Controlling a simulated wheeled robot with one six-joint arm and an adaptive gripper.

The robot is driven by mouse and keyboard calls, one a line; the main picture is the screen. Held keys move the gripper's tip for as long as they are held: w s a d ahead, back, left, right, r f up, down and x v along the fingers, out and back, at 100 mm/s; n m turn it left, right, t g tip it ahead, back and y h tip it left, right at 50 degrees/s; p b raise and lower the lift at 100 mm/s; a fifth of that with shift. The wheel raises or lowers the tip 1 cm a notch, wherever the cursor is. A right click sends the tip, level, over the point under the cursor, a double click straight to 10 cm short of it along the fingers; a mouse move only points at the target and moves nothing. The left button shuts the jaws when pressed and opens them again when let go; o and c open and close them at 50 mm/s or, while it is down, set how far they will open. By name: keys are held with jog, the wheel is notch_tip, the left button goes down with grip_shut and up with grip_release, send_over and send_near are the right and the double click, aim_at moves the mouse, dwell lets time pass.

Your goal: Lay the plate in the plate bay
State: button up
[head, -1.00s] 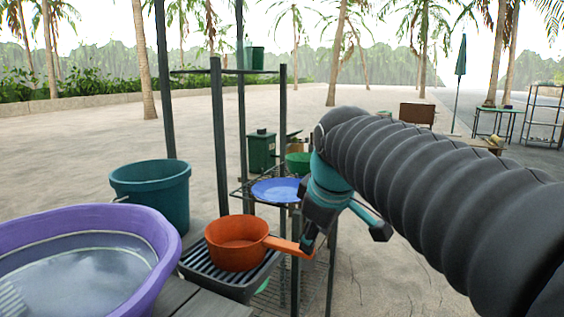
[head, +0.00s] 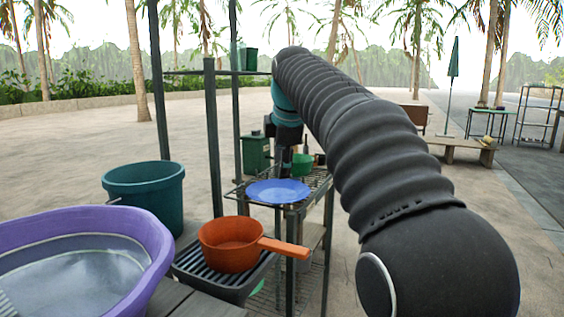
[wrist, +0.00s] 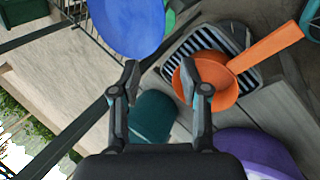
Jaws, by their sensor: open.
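The blue plate (head: 277,191) lies flat on the wire shelf of the dark metal rack (head: 322,186). It also shows at the top of the wrist view (wrist: 128,24). My gripper (head: 285,165) hangs just behind the plate in the head view, with its fingertips partly hidden. In the wrist view my gripper (wrist: 160,79) is open with nothing held between its fingers. The plate lies beyond the fingertips there. I cannot tell which part of the rack is the plate bay.
An orange pan (head: 230,246) sits on a ridged drainer tray (head: 189,262), its handle pointing right. A purple tub (head: 158,246) and a teal bucket (head: 145,190) stand to the left. Rack posts rise close to my arm.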

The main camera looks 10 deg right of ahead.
jog(key=b, duration=0.2)
send_near(278, 200)
jog(key=f, duration=0.4)
jog(key=a+f, duration=0.1)
jog(key=f, duration=0.1)
jog(key=shift+s+f, duration=0.15)
jog(key=shift+s, duration=0.1)
grip_shut()
